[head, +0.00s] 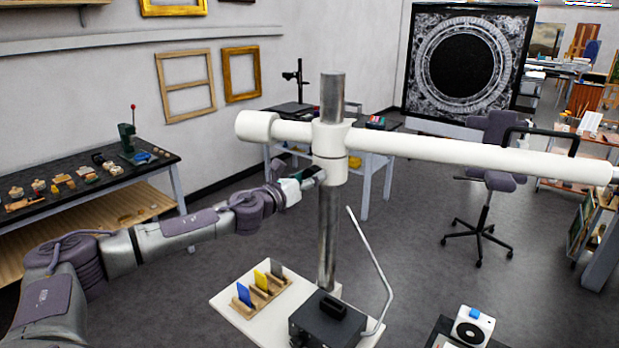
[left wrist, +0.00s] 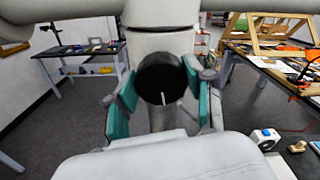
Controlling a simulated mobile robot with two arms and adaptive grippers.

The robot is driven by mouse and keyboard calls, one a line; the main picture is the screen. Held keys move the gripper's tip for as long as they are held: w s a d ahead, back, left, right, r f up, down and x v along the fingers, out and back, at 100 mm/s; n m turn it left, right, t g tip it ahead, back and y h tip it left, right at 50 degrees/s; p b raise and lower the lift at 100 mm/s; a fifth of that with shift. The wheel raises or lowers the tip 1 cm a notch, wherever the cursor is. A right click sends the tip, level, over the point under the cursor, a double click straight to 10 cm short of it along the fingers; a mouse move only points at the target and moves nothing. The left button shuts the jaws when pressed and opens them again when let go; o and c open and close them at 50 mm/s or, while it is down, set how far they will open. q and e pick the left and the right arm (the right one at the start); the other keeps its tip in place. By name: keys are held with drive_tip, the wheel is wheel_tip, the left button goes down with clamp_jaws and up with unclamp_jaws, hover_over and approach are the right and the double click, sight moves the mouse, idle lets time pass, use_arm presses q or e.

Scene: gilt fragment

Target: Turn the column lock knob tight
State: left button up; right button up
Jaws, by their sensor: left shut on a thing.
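The column lock knob (left wrist: 161,80) is a black round knob with a white mark pointing down, in the middle of the left wrist view. It sits on the white collar (head: 330,153) around the metal column (head: 329,230). My left gripper (head: 316,177) reaches the collar from the left, and in the left wrist view its teal-padded fingers (left wrist: 158,92) stand on both sides of the knob, shut on it. In the head view the knob is mostly hidden by the gripper. My right gripper is not in view.
A long white horizontal arm (head: 480,157) extends right from the collar. Below, a pale base board (head: 232,309) holds a wooden rack (head: 262,294) with coloured cards and a black box (head: 327,320). A bent grey rod (head: 372,258) rises beside the column.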

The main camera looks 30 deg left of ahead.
use_arm(q)
drive_tip(key=shift+d+f, duration=0.1)
drive_tip(key=shift+f, duration=0.15)
drive_tip(key=o, duration=1)
drive_tip(key=shift+c, duration=0.2)
drive_tip(key=shift+o, duration=1)
drive_tip(key=shift+r, duration=0.15)
drive_tip(key=shift+s, duration=0.15)
drive_tip(key=s+a, duration=0.1)
drive_tip(key=s, duration=1)
drive_tip(key=shift+s, duration=0.4)
